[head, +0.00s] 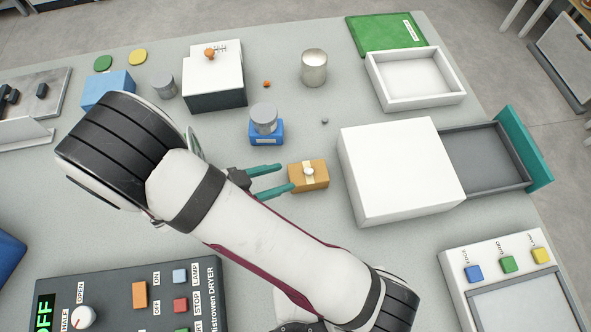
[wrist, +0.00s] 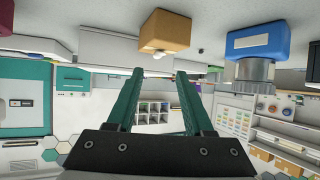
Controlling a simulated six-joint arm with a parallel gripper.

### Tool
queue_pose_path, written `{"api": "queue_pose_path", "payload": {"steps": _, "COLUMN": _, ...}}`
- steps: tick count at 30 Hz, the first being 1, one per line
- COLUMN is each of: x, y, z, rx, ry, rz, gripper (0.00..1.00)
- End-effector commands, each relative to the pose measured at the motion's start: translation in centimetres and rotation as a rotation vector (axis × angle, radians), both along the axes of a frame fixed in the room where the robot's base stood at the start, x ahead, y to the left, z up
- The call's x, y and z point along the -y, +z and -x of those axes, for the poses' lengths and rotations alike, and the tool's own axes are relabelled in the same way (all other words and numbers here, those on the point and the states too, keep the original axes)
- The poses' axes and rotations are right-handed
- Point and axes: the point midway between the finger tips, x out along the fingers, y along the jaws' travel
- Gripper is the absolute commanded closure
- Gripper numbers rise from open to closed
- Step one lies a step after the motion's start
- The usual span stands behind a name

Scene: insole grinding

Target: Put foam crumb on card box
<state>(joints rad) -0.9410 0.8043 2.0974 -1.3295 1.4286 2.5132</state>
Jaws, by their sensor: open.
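The card box (head: 308,180) is a small tan box with a pale strip over its top, standing right of the table's middle. A small pale lump (head: 308,171), which looks like the foam crumb, rests on its top. My gripper (head: 286,178) has two teal fingers, open and empty, just left of the card box in the head view. In the wrist view the scene appears upside down. There the card box (wrist: 165,28) and the pale lump (wrist: 160,54) lie just beyond the open fingers (wrist: 160,72), apart from them.
A blue box (head: 266,140) with a grey cylinder on it stands close behind my gripper. A tiny grey piece (head: 324,121) and an orange piece (head: 266,84) lie farther back. A white unit (head: 395,165) with an open drawer stands at the right. Table between is clear.

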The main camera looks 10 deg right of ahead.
Motion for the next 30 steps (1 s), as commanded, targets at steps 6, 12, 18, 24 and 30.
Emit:
{"api": "queue_pose_path", "payload": {"steps": 6, "x": -3.9, "y": 2.3, "z": 1.5, "rx": 0.003, "ry": 0.001, "rz": -0.001, "gripper": 0.48}}
{"api": "queue_pose_path", "payload": {"steps": 12, "x": -4.6, "y": 2.8, "z": 1.9, "rx": -0.002, "ry": -0.001, "rz": 0.001, "gripper": 0.48}}
{"api": "queue_pose_path", "payload": {"steps": 18, "x": 0.9, "y": 7.1, "z": 3.5, "rx": -0.356, "ry": -0.117, "rz": -0.128, "gripper": 0.48}}
{"api": "queue_pose_path", "payload": {"steps": 24, "x": 6.4, "y": 12.5, "z": 11.0, "rx": -0.823, "ry": 0.119, "rz": -0.711, "gripper": 0.48}}
{"api": "queue_pose_path", "payload": {"steps": 30, "x": 5.5, "y": 14.2, "z": 14.0, "rx": -0.734, "ry": 0.592, "rz": -0.960, "gripper": 0.48}}
